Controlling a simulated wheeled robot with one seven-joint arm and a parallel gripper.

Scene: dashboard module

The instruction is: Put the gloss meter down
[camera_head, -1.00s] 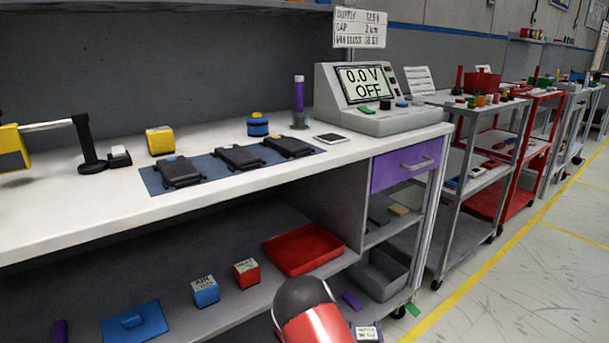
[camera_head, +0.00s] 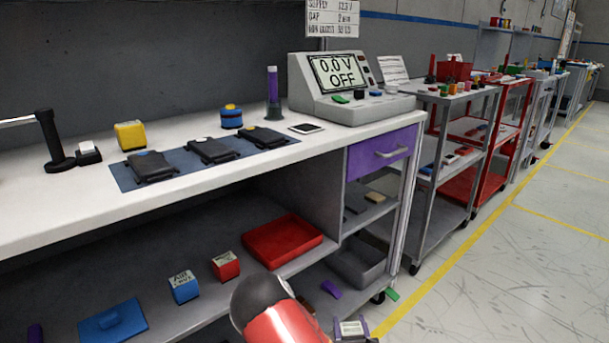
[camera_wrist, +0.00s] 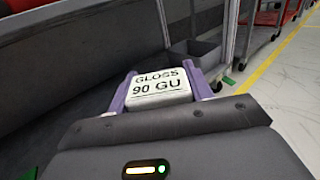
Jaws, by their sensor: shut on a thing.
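The gloss meter (camera_wrist: 158,86) is a pale block labelled "GLOSS 90 GU". My gripper (camera_wrist: 162,90) is shut on it, with a purple finger on each side. In the head view the gloss meter (camera_head: 350,327) shows small at the bottom edge, partly cut off. My gripper (camera_head: 352,331) holds it low in front of the bench, off any surface that I can see. The underside of the meter is hidden.
The white bench top (camera_head: 60,208) carries a blue mat (camera_head: 122,178) with several dark devices and a supply unit (camera_head: 350,88). The lower shelf holds a red tray (camera_head: 283,241), red and blue blocks and a blue lidded piece (camera_head: 113,324). Carts stand at right beside open floor.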

